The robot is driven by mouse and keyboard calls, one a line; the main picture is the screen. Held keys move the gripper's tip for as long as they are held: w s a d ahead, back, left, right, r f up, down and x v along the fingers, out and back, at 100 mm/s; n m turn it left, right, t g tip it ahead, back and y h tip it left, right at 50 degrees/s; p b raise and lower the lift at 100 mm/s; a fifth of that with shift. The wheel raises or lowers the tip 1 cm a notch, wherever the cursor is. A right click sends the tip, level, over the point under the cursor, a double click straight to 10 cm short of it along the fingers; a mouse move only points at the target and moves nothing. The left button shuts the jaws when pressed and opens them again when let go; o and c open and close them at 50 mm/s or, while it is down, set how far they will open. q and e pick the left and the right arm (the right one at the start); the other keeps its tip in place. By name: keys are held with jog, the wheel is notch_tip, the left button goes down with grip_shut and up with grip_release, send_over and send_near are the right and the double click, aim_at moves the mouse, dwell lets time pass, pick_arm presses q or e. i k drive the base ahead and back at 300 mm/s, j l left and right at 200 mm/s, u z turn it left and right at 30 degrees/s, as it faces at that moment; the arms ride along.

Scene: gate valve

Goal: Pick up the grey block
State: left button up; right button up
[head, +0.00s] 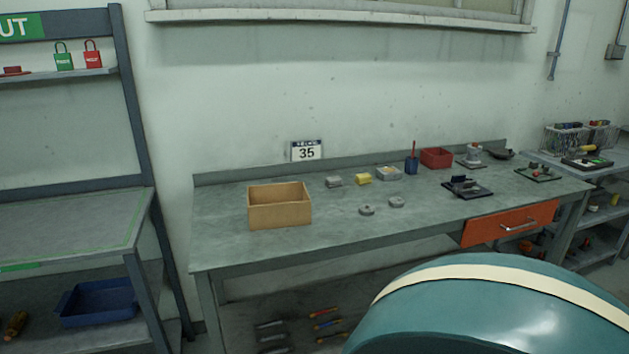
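A small grey block (334,181) lies on the grey workbench (335,240), towards its back edge and right of the open wooden box (280,215). A yellow block (363,179) lies just to its right, apart from it. Neither of my grippers is in view. Nothing covers the grey block.
Two grey round pieces (366,210) (397,202) lie in front of the blocks. A small tray (389,173), blue cup (411,166) and red bin (436,157) stand to the right. A large teal rounded shape (490,310) fills the lower right foreground.

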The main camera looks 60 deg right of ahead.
aim_at(333, 182)
jog(key=k+l+u, duration=0.1)
jog(key=l, duration=0.25)
jog(key=k+l+u, duration=0.25)
jog(key=l, duration=0.35)
jog(key=k+l, duration=0.3)
jog(key=l, duration=0.2)
jog(key=k+l+u, duration=0.1)
jog(key=k+l, duration=0.25)
jog(key=l, duration=0.15)
